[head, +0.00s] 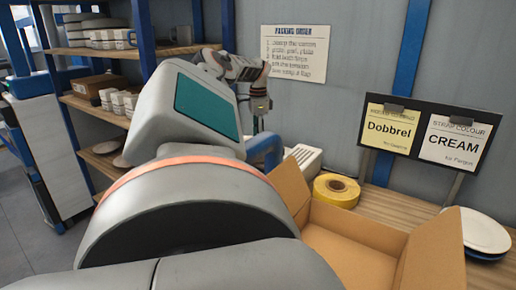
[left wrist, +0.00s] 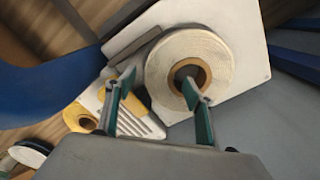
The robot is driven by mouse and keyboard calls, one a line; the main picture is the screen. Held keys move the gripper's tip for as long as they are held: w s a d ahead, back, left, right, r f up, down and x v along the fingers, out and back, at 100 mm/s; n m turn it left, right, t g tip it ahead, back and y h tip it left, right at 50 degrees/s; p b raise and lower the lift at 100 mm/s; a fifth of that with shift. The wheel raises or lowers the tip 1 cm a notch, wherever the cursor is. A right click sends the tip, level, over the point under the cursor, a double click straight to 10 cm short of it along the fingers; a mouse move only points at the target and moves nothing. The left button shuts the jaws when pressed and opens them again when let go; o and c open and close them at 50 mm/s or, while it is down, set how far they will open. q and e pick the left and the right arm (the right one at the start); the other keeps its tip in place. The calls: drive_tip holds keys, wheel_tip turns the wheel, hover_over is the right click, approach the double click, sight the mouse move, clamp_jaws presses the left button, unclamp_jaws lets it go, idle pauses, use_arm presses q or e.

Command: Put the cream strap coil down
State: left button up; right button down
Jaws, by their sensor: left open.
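The cream strap coil (left wrist: 212,50), a pale ring with a brown core, lies on a flat white surface (left wrist: 252,22) in the left wrist view. My left gripper (left wrist: 151,88) is open. One finger is just outside the coil's left side and the other is over its core; I cannot tell whether they touch it. In the head view my left gripper (head: 260,105) is small and partly hidden behind my arm, and the cream coil is hidden. My right gripper is not in view.
A yellow coil (head: 337,187) stands on the wooden bench behind an open cardboard box (head: 355,246). A white slotted unit (head: 303,156) is beside it. Plates (head: 478,231) are at right. A sign (head: 456,140) reads strap colour cream. Loaded shelves (head: 100,88) stand at left.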

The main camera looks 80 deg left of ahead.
use_arm(q)
wheel_tip(320, 180, up, 8)
drive_tip(key=shift+f, duration=0.15)
idle(0.7)
